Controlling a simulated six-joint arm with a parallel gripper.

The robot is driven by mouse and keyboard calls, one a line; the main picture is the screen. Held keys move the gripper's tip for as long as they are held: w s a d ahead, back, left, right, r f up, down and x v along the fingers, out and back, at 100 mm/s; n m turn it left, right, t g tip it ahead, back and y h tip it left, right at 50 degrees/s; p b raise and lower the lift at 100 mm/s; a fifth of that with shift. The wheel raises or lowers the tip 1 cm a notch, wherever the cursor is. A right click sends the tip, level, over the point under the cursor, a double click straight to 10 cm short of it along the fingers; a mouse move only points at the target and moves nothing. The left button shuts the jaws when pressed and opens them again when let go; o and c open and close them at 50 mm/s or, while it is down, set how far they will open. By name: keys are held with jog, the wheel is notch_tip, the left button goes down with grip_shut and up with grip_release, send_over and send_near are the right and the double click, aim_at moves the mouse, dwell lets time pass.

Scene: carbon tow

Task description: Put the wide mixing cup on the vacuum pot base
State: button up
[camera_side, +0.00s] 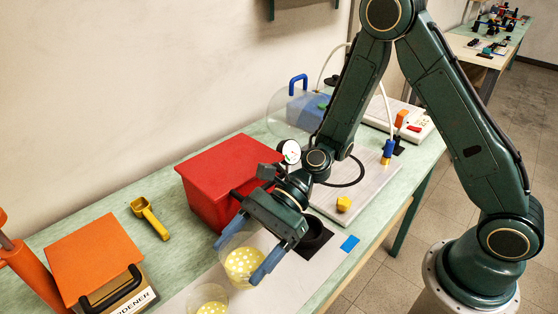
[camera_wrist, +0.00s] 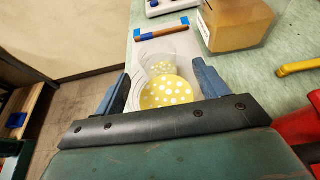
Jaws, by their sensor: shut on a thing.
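My gripper (camera_side: 239,259) is shut on a clear cup with a yellow, white-dotted inside (camera_side: 240,263), which I take as the wide mixing cup. In the wrist view this cup (camera_wrist: 167,92) sits upright-looking between the two blue fingers (camera_wrist: 163,86). I cannot tell how far it is above the pale sheet. A second, similar dotted cup (camera_side: 209,302) stands just in front of it, and shows beyond it in the wrist view (camera_wrist: 161,67). A pale board with a dark ring (camera_side: 361,176), apparently the vacuum pot base, lies behind and right of my gripper, partly hidden by my arm.
A red box (camera_side: 220,168) stands close behind my gripper. A clear dome with a blue handle (camera_side: 298,84) stands at the back. A yellow scoop (camera_side: 149,217) and hardener box (camera_side: 96,262) are left.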

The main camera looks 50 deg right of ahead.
aim_at(253, 265)
jog(key=shift+f, duration=1.3)
jog(key=shift+f, duration=0.1)
jog(key=shift+f, duration=1.8)
jog(key=shift+f, duration=0.2)
jog(key=o, duration=1)
jog(key=shift+o, duration=0.2)
jog(key=shift+r, duration=0.1)
jog(key=shift+d+r, duration=0.1)
jog(key=shift+r, duration=0.05)
jog(key=v, duration=1.1)
jog(key=shift+d, duration=0.4)
